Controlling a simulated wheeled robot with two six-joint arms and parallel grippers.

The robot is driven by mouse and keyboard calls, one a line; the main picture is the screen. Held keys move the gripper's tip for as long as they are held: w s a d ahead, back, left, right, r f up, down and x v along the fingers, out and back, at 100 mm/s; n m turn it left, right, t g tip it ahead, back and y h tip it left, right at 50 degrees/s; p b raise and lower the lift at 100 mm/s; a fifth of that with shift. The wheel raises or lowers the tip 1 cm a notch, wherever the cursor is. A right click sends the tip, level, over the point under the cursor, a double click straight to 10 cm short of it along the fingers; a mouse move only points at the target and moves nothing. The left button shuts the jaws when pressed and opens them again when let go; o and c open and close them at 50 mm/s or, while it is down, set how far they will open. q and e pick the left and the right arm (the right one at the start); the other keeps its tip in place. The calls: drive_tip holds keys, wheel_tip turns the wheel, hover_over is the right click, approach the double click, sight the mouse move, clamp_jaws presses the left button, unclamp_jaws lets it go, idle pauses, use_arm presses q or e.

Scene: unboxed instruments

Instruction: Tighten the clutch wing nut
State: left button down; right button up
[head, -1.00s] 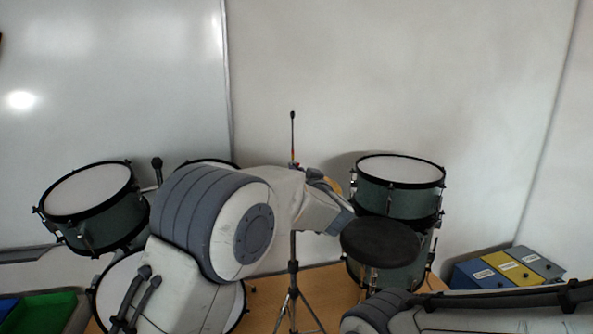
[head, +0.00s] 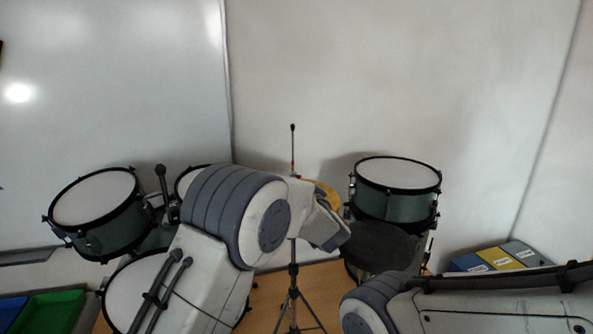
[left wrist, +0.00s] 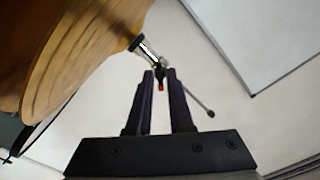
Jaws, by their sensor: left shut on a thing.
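The cymbal stand's thin upright rod (head: 292,150) rises in front of the wall, with a small red spot (head: 293,176) partway up. The brass cymbal (head: 325,193) is mostly hidden behind my left arm. In the left wrist view the cymbal (left wrist: 75,45) fills the upper left. The metal clutch (left wrist: 145,47) sticks out from it along the rod (left wrist: 197,98). A small dark wing nut with a red tip (left wrist: 160,85) sits between the fingertips of my left gripper (left wrist: 160,74), which is shut on it. My right gripper is out of view.
Green drums stand left (head: 100,215) and right (head: 396,203) of the stand. Blue, yellow and grey boxes (head: 497,260) lie at the right; a green bin (head: 55,310) is lower left.

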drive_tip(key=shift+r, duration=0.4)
use_arm(q)
drive_tip(key=shift+r, duration=0.1)
drive_tip(key=shift+r+m+p, duration=0.25)
drive_tip(key=shift+m+p, duration=0.35)
drive_tip(key=shift+p, duration=0.4)
drive_tip(key=shift+m+p, duration=0.3)
drive_tip(key=shift+m, duration=0.2)
drive_tip(key=c, duration=0.8)
unclamp_jaws()
drive_tip(key=shift+f+b, duration=0.3)
drive_tip(key=shift+c, duration=0.2)
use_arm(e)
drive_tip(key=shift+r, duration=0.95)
use_arm(q)
drive_tip(key=shift+v, duration=3.05)
